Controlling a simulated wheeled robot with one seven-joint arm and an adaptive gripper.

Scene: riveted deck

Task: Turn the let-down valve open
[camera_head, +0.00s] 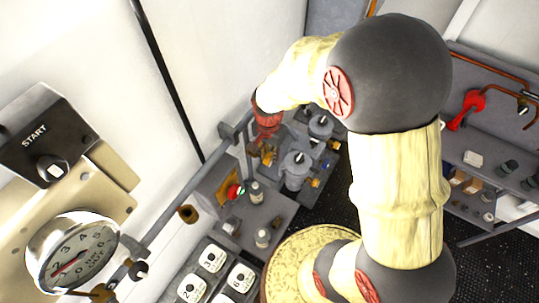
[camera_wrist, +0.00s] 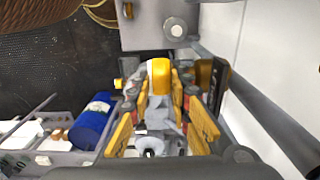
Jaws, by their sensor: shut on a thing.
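My gripper (camera_wrist: 160,92) is shut on a rounded yellow handle (camera_wrist: 160,72), seen between its two orange-padded fingers in the wrist view. I take this handle to be the let-down valve's; no label is readable. How far the valve is turned cannot be told. In the head view my gripper (camera_head: 266,154) is small, below a red cuff, reaching down among grey fittings by the white wall. My arm and the fittings hide most of the valve there.
A pressure gauge (camera_head: 74,252) and a START switch box (camera_head: 45,140) stand at left. A blue cylinder (camera_wrist: 95,122) lies in a grey tray. Shelving with a red handle (camera_head: 466,108) is at right.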

